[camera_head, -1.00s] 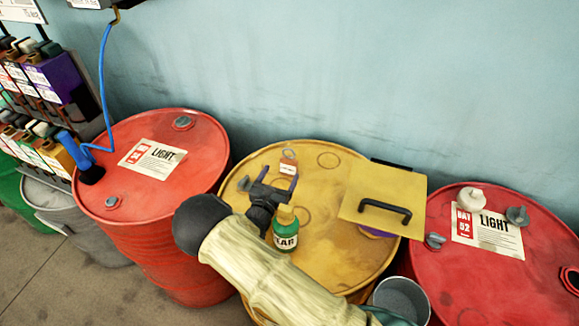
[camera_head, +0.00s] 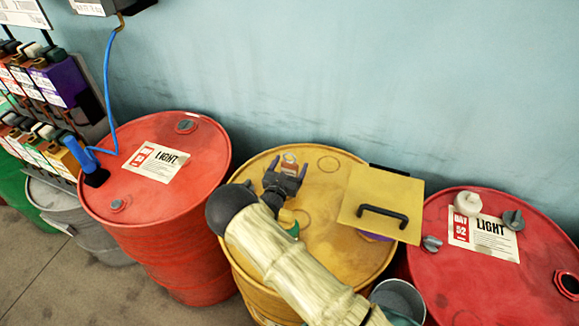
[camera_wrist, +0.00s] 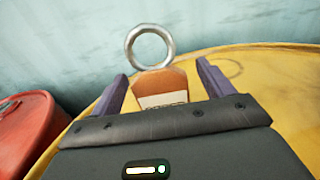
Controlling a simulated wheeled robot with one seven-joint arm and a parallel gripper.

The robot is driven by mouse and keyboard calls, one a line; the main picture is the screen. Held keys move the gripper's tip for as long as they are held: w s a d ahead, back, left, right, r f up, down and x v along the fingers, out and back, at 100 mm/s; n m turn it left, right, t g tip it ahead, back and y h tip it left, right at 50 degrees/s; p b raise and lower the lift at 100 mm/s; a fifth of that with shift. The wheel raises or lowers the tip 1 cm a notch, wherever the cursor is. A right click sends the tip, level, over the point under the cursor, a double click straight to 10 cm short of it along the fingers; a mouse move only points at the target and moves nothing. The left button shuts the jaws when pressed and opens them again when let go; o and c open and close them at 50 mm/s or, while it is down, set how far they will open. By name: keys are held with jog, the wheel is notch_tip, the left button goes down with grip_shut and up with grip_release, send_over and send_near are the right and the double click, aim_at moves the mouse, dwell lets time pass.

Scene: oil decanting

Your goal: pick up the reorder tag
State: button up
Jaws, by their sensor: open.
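The reorder tag (camera_head: 289,161) is a small orange-brown tag with a white label, on the yellow drum's top near its back edge. In the wrist view the tag (camera_wrist: 163,88) has a metal ring (camera_wrist: 150,47) at its far end. My gripper (camera_head: 288,170) is open and points at the tag. In the wrist view its two purple fingers (camera_wrist: 162,82) stand on either side of the tag, with gaps on both sides. The tag's near end is hidden behind the gripper's body.
The yellow drum (camera_head: 328,195) also carries a yellow lid with a black handle (camera_head: 382,200) and a green bottle (camera_head: 293,229), mostly hidden by my arm. Red drums stand left (camera_head: 207,150) and right (camera_head: 450,270). A grey bucket (camera_head: 398,293) is in front. The wall (camera_head: 350,80) is close behind.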

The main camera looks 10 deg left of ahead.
jog(key=shift+w, duration=0.1)
jog(key=shift+c, duration=0.4)
jog(key=c, duration=1)
notch_tip(320, 180, up, 10)
jog(key=shift+b, duration=1.25)
